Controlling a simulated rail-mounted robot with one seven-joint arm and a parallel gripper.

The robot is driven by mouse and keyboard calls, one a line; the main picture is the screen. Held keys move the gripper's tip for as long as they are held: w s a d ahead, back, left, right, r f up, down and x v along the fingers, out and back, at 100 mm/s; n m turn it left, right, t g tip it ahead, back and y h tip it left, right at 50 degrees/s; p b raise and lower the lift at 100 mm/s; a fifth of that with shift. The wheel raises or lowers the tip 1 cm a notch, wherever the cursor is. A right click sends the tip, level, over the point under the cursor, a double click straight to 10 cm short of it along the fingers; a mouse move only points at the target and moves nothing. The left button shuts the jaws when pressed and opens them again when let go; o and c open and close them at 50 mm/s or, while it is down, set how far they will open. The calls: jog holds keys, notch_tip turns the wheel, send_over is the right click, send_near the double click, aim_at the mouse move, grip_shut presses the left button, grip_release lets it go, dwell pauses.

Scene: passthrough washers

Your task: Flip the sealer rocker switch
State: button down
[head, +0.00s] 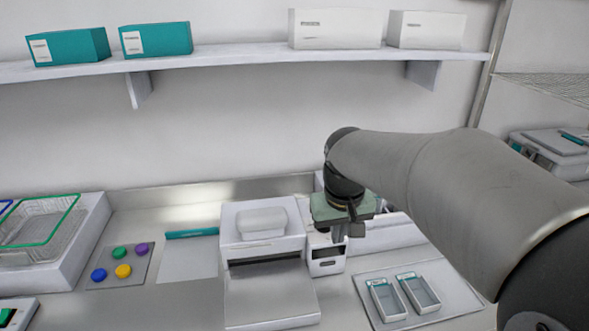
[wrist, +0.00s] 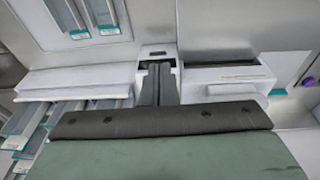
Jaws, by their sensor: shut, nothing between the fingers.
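The sealer (head: 240,240) is a white machine with a dark front slot and a flat front shelf. A narrow white box (head: 327,267) with a dark panel on its front stands against its right side; it also shows in the wrist view (wrist: 158,48). I cannot make out whether that dark panel holds the rocker switch, nor the switch's position. My gripper (head: 340,236) is shut and empty, over the back of the narrow box. In the wrist view its fingers (wrist: 159,84) reach over the box and hide part of its top. I cannot tell whether they touch it.
A tray (head: 447,305) with two small teal-labelled containers lies front right. A pad with coloured buttons (head: 123,271) and a wire basket (head: 40,228) are at the left. A shelf (head: 250,58) with boxes runs above. A rack of teal-edged pouches (wrist: 75,110) shows in the wrist view.

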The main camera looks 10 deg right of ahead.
jog(key=w+r+t+b, duration=0.1)
jog(key=w+r, duration=0.1)
jog(key=w, duration=2.2)
jog(key=shift+w+d+r+t+y, duration=0.2)
jog(key=shift+d+r+t+y, duration=0.1)
jog(key=shift+d+t, duration=0.1)
jog(key=shift+f, duration=0.1)
jog(key=p+x, duration=0.1)
jog(key=x, duration=0.3)
jog(key=p+x, duration=0.1)
jog(key=x, duration=0.4)
jog(key=p+x, duration=0.1)
jog(key=x, duration=0.3)
jog(key=shift+s+a+f, duration=0.1)
jog(key=shift+s+f, duration=0.1)
jog(key=shift+f, duration=0.3)
jog(key=shift+w+f+b, duration=0.25)
jog(key=shift+f+b, duration=0.4)
jog(key=shift+b, duration=0.05)
jog(key=shift+r+p, duration=0.3)
jog(key=shift+s+f, duration=0.1)
jog(key=shift+s, duration=0.05)
